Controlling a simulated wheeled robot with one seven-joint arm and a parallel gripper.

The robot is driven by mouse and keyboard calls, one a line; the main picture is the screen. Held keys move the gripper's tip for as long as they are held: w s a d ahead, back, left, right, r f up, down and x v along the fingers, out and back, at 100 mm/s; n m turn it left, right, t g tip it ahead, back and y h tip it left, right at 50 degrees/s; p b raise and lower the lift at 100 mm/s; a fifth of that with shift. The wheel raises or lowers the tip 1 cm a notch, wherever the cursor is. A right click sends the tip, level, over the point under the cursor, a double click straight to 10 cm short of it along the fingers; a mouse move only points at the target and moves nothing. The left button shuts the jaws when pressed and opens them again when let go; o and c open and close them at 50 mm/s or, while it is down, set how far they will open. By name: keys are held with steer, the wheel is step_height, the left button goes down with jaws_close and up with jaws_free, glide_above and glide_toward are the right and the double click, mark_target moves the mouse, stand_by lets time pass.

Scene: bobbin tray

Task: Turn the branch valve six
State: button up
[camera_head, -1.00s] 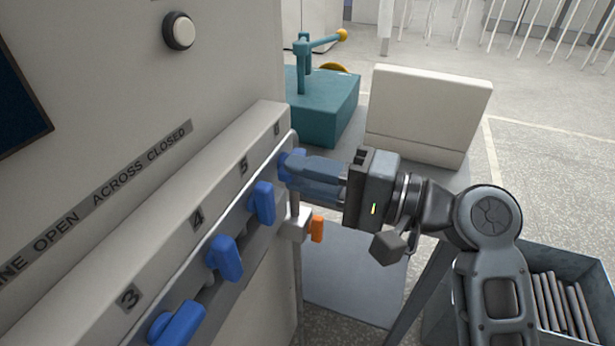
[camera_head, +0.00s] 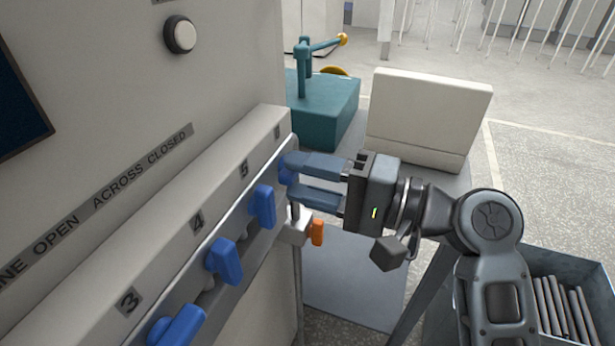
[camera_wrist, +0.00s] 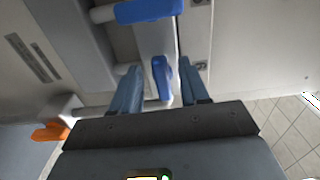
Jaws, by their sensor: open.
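The blue handle of branch valve six (camera_head: 285,174) is at the far end of the valve row, under the label 6 (camera_head: 277,131), and is mostly hidden behind my fingers in the head view. In the wrist view the valve six handle (camera_wrist: 161,78) stands between my fingers and lies roughly along the row. My gripper (camera_head: 296,177) is open around it. In the wrist view my gripper (camera_wrist: 158,70) shows a gap on each side of the handle.
The valve five handle (camera_head: 263,207) is the near neighbour and lies across the row. Further blue handles (camera_head: 224,261) follow toward the front. An orange-handled tap (camera_head: 317,231) sits just below my gripper. A teal box (camera_head: 325,108) and a cream case (camera_head: 428,112) stand behind.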

steer(key=v, duration=0.7)
steer(key=shift+s+d+b, duration=0.15)
steer(key=shift+d+b, duration=0.2)
steer(key=s+d+f+m+t+h, duration=0.2)
steer(key=f+t+h, duration=0.1)
steer(key=f, duration=0.4)
steer(key=s+d+f+m+t+h, duration=0.2)
steer(key=d+f+h, duration=0.1)
steer(key=f, duration=0.3)
steer(key=s+d+f+t+h, duration=0.2)
steer(key=s+d+f+h, duration=0.45)
steer(key=s, duration=0.25)
steer(key=s+d+r+n+h, duration=0.1)
steer(key=s+r+n+h, duration=0.1)
steer(key=s, duration=0.8)
steer(key=s+d+r+n+t+h, duration=0.1)
steer(key=s+d+r+n+h, duration=0.1)
steer(key=s+r+n, duration=0.3)
steer(key=s, duration=0.4)
steer(key=shift+s+d+r+n+t, duration=0.2)
steer(key=shift+s+d+n+t, duration=0.1)
steer(key=shift+s+n, duration=0.1)
